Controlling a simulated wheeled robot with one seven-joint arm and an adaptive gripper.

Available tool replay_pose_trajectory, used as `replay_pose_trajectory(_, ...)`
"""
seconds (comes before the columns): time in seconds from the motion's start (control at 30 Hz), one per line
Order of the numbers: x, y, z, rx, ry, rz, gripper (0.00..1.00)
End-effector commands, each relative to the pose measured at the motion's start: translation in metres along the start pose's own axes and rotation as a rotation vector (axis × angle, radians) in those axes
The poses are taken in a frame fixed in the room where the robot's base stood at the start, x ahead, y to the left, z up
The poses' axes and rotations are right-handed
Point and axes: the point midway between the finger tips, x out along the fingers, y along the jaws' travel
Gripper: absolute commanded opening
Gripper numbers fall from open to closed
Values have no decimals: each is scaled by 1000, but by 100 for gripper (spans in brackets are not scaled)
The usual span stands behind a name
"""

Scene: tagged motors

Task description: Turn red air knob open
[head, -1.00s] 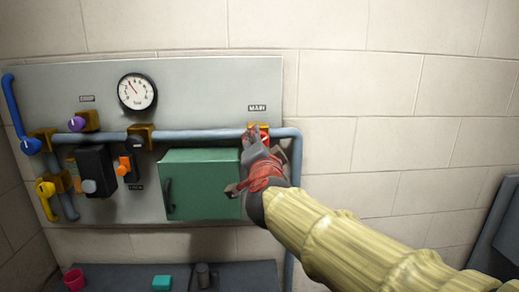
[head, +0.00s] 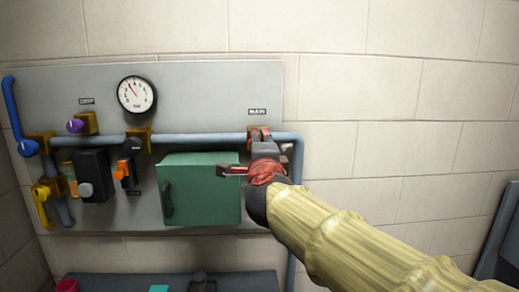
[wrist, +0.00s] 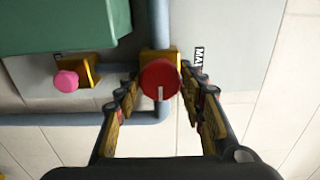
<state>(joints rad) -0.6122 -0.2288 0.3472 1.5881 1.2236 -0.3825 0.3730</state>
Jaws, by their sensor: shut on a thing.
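The red knob (wrist: 160,78) is round with a white mark pointing down in the wrist view, on a yellow block beside a MAIN label (head: 258,112). It sits on the grey pipe at the panel's right end. In the head view only slivers of red show behind my gripper (head: 262,136). In the wrist view my gripper's fingers (wrist: 161,90) stand on both sides of the red knob and are shut on it. My arm reaches in from the lower right.
A green box (head: 203,189) sits left of my gripper on the grey panel. A gauge (head: 137,93), a purple knob (head: 75,125), an orange handle (head: 122,171) and blue and yellow levers are farther left. The wrist view shows a pink knob (wrist: 66,80). The wall at right is bare.

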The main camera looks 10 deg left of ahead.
Motion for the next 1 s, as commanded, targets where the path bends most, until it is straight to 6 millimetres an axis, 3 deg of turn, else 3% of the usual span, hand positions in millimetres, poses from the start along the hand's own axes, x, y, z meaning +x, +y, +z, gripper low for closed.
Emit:
replay_pose_trajectory(0.47, 0, 0, 0, 16, 0, 1, 14)
replay_pose_trajectory(0.5, 0, 0, 0, 16, 0, 1, 41)
replay_pose_trajectory(0.8, 0, 0, 0, 14, 0, 1, 58)
replay_pose_trajectory(1.0, 0, 0, 0, 14, 0, 0, 59)
